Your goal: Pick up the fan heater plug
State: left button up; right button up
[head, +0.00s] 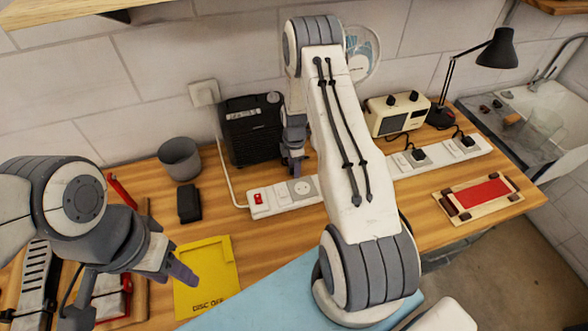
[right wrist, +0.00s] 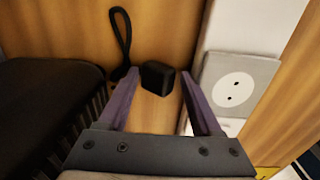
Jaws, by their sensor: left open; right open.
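The fan heater (head: 250,130) is a black box standing by the back wall in the head view. Its ribbed side (right wrist: 40,115) shows at the left in the right wrist view. A small black plug (right wrist: 157,78) lies on the wooden bench, with a looped black cord (right wrist: 122,45) beside it. My right gripper (right wrist: 158,82) is open, and the plug appears between its fingertips without visible contact. In the head view my right gripper (head: 293,163) is lowered just right of the heater; the plug is hidden there. My left gripper (head: 174,268) is open and empty above the yellow sheet.
A white power strip (head: 270,202) runs close to my right gripper; its empty socket (right wrist: 235,88) is beside the right finger. A grey cup (head: 180,158) and black block (head: 189,204) stand left. A cream device (head: 396,116) and lamp (head: 497,50) are at back right.

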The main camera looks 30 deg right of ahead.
jog(key=shift+s+a+f, duration=0.1)
jog(key=shift+s+f, duration=0.05)
jog(key=shift+f, duration=0.1)
jog(key=shift+c, duration=0.3)
jog(key=c, duration=1)
jog(key=shift+o, duration=0.2)
jog(key=shift+s+f, duration=0.1)
jog(key=shift+r+b, duration=0.5)
jog(key=shift+r, duration=0.1)
jog(key=r+b, duration=0.2)
jog(key=r, duration=0.1)
jog(key=shift+s+r, duration=0.25)
jog(key=shift+s, duration=0.1)
jog(key=s+r+b, duration=0.3)
jog(key=s+r, duration=0.3)
jog(key=s, duration=0.4)
jog(key=shift+s+r, duration=0.3)
jog(key=shift+r, duration=0.05)
